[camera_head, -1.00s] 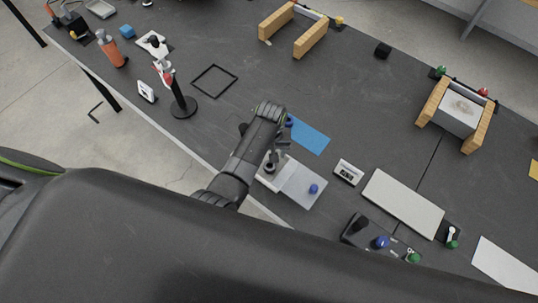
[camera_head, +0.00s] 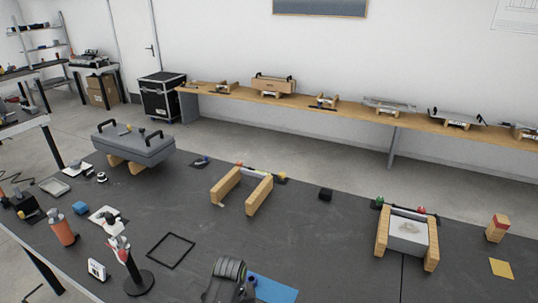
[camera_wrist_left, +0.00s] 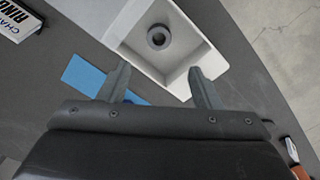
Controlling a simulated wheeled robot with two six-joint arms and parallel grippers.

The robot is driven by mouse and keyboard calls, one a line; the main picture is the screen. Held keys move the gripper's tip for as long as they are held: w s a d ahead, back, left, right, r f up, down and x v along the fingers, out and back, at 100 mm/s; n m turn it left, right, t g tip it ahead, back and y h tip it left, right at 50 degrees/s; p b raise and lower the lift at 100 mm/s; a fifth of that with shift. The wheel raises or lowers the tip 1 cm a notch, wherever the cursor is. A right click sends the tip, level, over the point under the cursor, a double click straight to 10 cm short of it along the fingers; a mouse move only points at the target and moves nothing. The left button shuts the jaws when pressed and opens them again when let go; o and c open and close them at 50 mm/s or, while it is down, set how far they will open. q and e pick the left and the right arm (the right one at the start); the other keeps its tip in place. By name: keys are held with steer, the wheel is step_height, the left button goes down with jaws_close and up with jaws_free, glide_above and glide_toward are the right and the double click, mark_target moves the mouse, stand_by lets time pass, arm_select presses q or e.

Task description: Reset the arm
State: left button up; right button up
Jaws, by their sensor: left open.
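My left gripper (camera_wrist_left: 160,72) is open and empty in the left wrist view, its two fingers spread apart. They are over the near side of a white open box (camera_wrist_left: 185,55). A dark grey ring-shaped part (camera_wrist_left: 159,37) lies in the box. A blue sheet (camera_wrist_left: 86,75) is to the left of the box. In the head view, part of my left arm (camera_head: 229,270) shows at the bottom edge beside the blue sheet (camera_head: 274,289); its fingers are hidden there. My right gripper is not in view.
The dark table holds a black square frame (camera_head: 171,250), a black stand (camera_head: 137,280), an orange bottle (camera_head: 62,230), and wooden fixtures (camera_head: 242,190) (camera_head: 408,237). A grey case (camera_head: 133,147) sits at the back left. The table's middle is largely clear.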

arm_select(q)
steer(key=s+a+t, duration=0.2)
steer(key=s+a, duration=1.1)
steer(key=s, duration=0.1)
steer(key=s+a+r+m+t+y, duration=0.1)
steer(key=s+a+r, duration=0.2)
steer(key=s+r, duration=0.3)
steer(key=s+a+r+m+t+y, duration=0.1)
steer(key=s+a+r+m, duration=0.15)
steer(key=s, duration=0.55)
step_height(320, 180, down, 32)
steer(key=a+g+b, duration=0.2)
steer(key=b, duration=0.6)
steer(key=s+d+f+b, duration=0.1)
steer(key=s+f+b, duration=0.2)
steer(key=s+f, duration=0.4)
steer(key=s+d+f+h+b, duration=0.1)
steer(key=s+f+b, duration=0.2)
steer(key=s+f, duration=0.4)
step_height(320, 180, down, 8)
steer(key=shift+s+r+n+g, duration=0.1)
steer(key=shift+s+n+g, duration=0.3)
steer(key=shift+n, duration=0.05)
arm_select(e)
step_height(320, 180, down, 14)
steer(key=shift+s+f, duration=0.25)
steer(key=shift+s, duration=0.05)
